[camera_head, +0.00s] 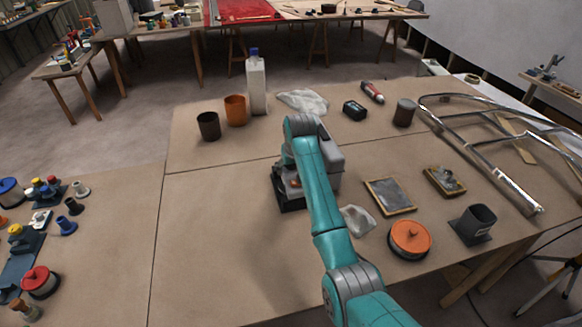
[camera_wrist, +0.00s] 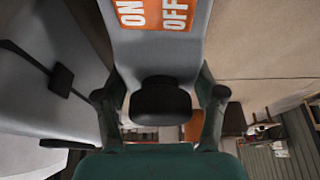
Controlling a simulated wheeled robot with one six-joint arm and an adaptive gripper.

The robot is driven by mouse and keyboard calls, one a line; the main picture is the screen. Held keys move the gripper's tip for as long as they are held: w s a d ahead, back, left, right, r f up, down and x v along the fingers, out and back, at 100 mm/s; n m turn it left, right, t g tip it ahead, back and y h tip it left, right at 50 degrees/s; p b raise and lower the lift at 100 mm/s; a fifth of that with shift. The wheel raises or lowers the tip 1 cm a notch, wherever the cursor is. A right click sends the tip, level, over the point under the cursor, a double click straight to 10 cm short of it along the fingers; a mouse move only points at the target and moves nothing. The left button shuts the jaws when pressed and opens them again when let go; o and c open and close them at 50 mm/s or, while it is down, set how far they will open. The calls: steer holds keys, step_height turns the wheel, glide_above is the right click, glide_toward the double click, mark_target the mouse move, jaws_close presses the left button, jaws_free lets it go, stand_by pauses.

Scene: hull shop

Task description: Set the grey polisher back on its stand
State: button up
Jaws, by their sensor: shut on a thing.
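The grey polisher (camera_head: 332,165) is at the middle of the workbench, partly hidden behind my teal arm. In the wrist view its grey body (camera_wrist: 165,50) bears an orange ON/OFF label, with a dark rounded part below. My gripper (camera_wrist: 160,105) is shut on the polisher, one finger on each side of it. A low black base (camera_head: 292,203), which looks like the stand, shows just left of and below the polisher. My arm hides much of both, and I cannot tell whether the polisher touches the base.
An orange-topped round tin (camera_head: 409,239), a dark grey holder (camera_head: 476,224), a framed sheet (camera_head: 390,196) and a white cloth (camera_head: 357,220) lie to the right. Cups (camera_head: 208,126) and a white bottle (camera_head: 256,85) stand behind. The bench's left front is clear.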

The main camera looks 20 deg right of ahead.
mark_target(294, 176)
steer(key=shift+f, duration=0.3)
steer(key=o, duration=1)
steer(key=shift+o, duration=0.2)
steer(key=shift+f, duration=0.15)
steer(key=shift+v, duration=5.55)
